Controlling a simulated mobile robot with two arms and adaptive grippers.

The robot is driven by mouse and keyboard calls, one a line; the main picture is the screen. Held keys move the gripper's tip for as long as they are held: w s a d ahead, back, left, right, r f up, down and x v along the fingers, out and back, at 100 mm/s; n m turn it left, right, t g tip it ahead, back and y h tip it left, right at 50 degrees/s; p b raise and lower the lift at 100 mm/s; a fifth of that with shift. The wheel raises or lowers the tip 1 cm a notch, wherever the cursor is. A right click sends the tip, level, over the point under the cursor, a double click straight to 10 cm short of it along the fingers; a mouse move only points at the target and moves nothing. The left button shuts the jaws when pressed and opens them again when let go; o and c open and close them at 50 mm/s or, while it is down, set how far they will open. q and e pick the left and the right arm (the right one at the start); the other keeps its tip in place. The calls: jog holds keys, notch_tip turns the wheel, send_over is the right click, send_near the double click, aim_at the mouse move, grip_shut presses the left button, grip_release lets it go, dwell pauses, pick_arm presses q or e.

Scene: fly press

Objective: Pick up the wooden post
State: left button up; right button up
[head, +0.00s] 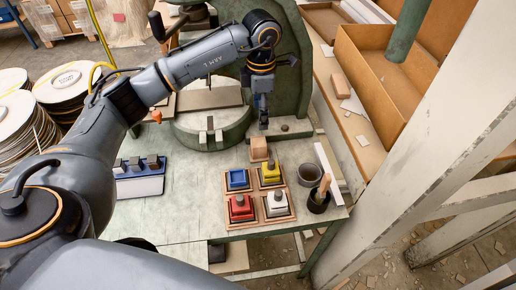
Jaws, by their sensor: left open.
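The wooden post (259,149) is a short light-brown block standing upright on the green worktop, just behind the frame with the coloured pieces. My left gripper (263,123) hangs pointing down just above and behind the post. It is open and empty, seen nearly edge-on. I cannot tell the exact gap between the fingertips and the post. My right gripper is out of view.
A wooden frame (226,186) holds blue, yellow, red and white pieces. A grey cup (309,173) and a dark pot (318,201) stand at the right. The green press (208,133) rises behind. A blue-and-white rack (138,186) sits left, with clear worktop between.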

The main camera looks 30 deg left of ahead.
pick_arm(q)
jog(key=p, duration=0.1)
send_over(262, 141)
jog(key=f, duration=0.4)
jog(key=s+f, duration=0.1)
jog(key=f, duration=0.1)
jog(key=shift+w+f, duration=0.15)
jog(key=shift+f, duration=0.5)
jog(key=f+p, duration=0.2)
jog(key=f, duration=0.2)
jog(key=shift+w, duration=0.2)
jog(key=shift+f, duration=0.55)
jog(key=c, duration=1.3)
jog(key=shift+w+r, duration=0.1)
